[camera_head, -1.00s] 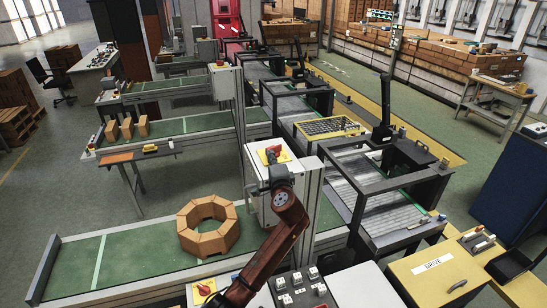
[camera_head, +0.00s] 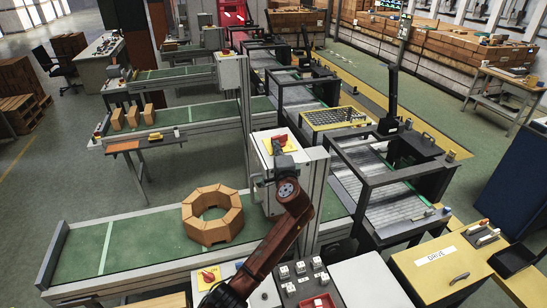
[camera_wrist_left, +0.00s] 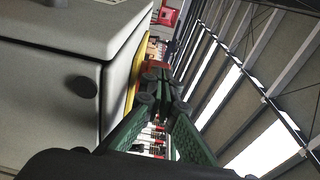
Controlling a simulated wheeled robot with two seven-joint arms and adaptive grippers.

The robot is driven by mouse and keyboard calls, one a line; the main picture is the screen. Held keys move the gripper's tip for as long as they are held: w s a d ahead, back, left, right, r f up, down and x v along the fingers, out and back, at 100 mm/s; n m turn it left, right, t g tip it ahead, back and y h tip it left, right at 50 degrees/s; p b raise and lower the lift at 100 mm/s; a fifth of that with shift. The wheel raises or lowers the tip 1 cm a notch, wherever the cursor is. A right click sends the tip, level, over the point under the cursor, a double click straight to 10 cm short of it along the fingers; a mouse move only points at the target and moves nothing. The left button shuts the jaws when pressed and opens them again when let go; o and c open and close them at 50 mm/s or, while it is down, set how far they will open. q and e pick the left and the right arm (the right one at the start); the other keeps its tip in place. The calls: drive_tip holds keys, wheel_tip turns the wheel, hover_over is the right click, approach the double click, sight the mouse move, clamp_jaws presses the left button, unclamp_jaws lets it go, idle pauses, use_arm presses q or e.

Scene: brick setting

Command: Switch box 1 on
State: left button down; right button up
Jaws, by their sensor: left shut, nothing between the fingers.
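A pale grey switch box (camera_head: 262,146) stands on a post beside the conveyor, with a red rotary switch on a yellow plate (camera_head: 280,142) on its top. My left gripper (camera_head: 283,158) is at the near side of this switch, shut and empty. In the left wrist view the grey box (camera_wrist_left: 50,90) fills the left side. The shut fingertips (camera_wrist_left: 157,86) lie close to the red switch (camera_wrist_left: 149,70); touching cannot be told. The fingers partly hide the switch, and its setting is unclear. My right gripper is not in view.
A second red switch on a yellow plate (camera_head: 208,276) sits at the front, near a button panel (camera_head: 305,282). A ring of tan bricks (camera_head: 212,215) lies on the green conveyor (camera_head: 145,240). A dark machine frame (camera_head: 385,185) stands right of the box.

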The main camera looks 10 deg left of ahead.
use_arm(q)
drive_tip(key=s+d, duration=0.2)
drive_tip(key=shift+s+d, duration=0.15)
drive_tip(key=shift+s, duration=0.2)
drive_tip(key=s+a+b, duration=0.1)
drive_tip(key=s+b, duration=0.1)
drive_tip(key=s, duration=0.7)
drive_tip(key=shift+s+b, duration=0.35)
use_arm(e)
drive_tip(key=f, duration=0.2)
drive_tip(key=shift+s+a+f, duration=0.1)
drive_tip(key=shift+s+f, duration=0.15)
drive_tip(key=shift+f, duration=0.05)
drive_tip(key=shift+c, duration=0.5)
